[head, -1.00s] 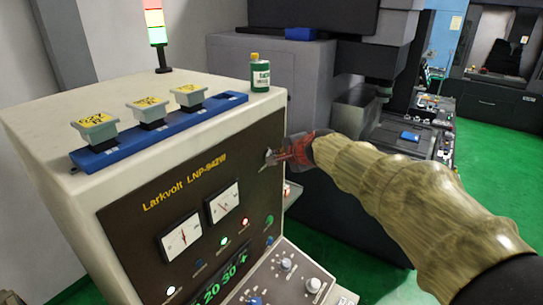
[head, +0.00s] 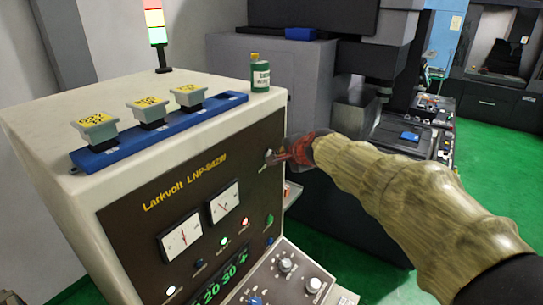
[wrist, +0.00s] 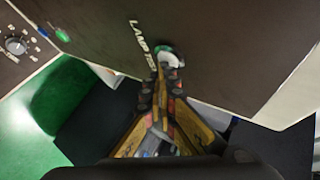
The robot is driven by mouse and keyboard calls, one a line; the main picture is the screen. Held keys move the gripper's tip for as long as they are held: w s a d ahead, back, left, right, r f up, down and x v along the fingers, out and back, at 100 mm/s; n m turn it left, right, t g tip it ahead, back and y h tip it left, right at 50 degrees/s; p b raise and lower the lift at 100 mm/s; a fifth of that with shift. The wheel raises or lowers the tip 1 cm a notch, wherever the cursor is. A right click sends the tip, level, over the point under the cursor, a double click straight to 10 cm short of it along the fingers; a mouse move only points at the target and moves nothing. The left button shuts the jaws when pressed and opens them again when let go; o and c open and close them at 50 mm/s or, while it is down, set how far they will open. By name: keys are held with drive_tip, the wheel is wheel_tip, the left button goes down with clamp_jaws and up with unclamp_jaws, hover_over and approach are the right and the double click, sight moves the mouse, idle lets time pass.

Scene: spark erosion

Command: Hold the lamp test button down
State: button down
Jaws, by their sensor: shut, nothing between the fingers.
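In the head view the button (head: 268,154) shows at the panel's right edge, partly hidden by my fingertips. My gripper (wrist: 163,70) is shut and empty, its fingertips overlapping the button's lower edge in the wrist view. It also shows in the head view (head: 282,156), reaching in from the right. I cannot tell whether the tips touch the button or whether it is pressed in.
The Larkvolt cabinet (head: 140,222) carries two dial meters, small lamps and a sloping knob panel (head: 290,283). A green bottle (head: 260,75) and a blue rail (head: 100,156) with several yellow-labelled blocks stand on top. A dark machine (head: 310,100) stands behind. Green floor is open at right.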

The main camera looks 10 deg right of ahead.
drive_tip(key=shift+d, duration=0.1)
idle(0.3)
drive_tip(key=shift+s+d+b, duration=0.55)
drive_tip(key=shift+s+b, duration=0.1)
drive_tip(key=shift+b, duration=0.1)
drive_tip(key=s+d+b, duration=0.3)
drive_tip(key=b, duration=0.1)
drive_tip(key=shift+s+d, duration=0.25)
